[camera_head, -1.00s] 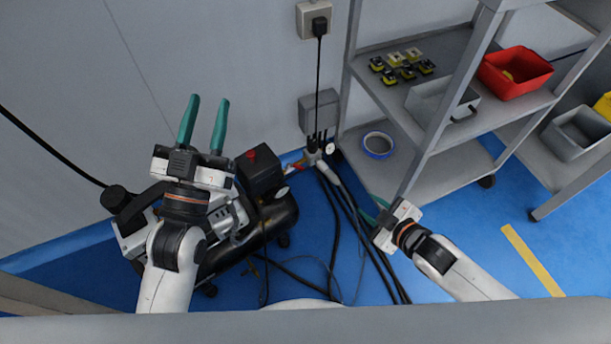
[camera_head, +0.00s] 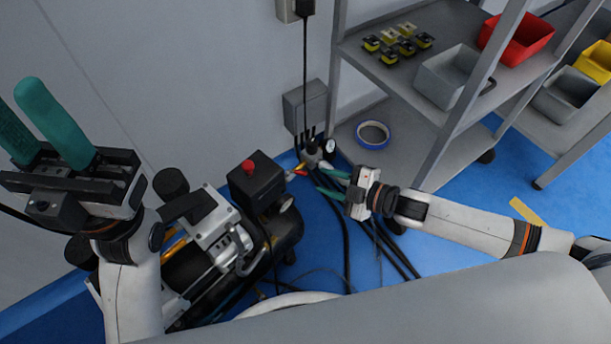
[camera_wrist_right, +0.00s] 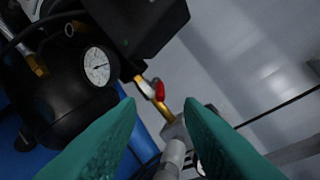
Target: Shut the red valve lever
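The red valve lever (camera_wrist_right: 159,90) sits on a brass fitting (camera_wrist_right: 146,86) beside the black compressor. It lies just beyond my right fingertips in the right wrist view, near the middle. In the head view the lever (camera_head: 299,169) is small, just left of my right gripper (camera_head: 318,181). My right gripper is open; its two teal fingers stand apart with nothing between them, pointing at the lever without visible contact. My left gripper (camera_head: 18,96) is open and empty, raised at the left of the head view.
The black compressor (camera_head: 272,232) with a red knob (camera_head: 248,166) stands left of my right gripper. A round gauge (camera_wrist_right: 98,66) is close to the valve. Black hoses (camera_head: 345,225) run down the floor. A grey shelf (camera_head: 440,147) with blue tape (camera_head: 373,134) stands right.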

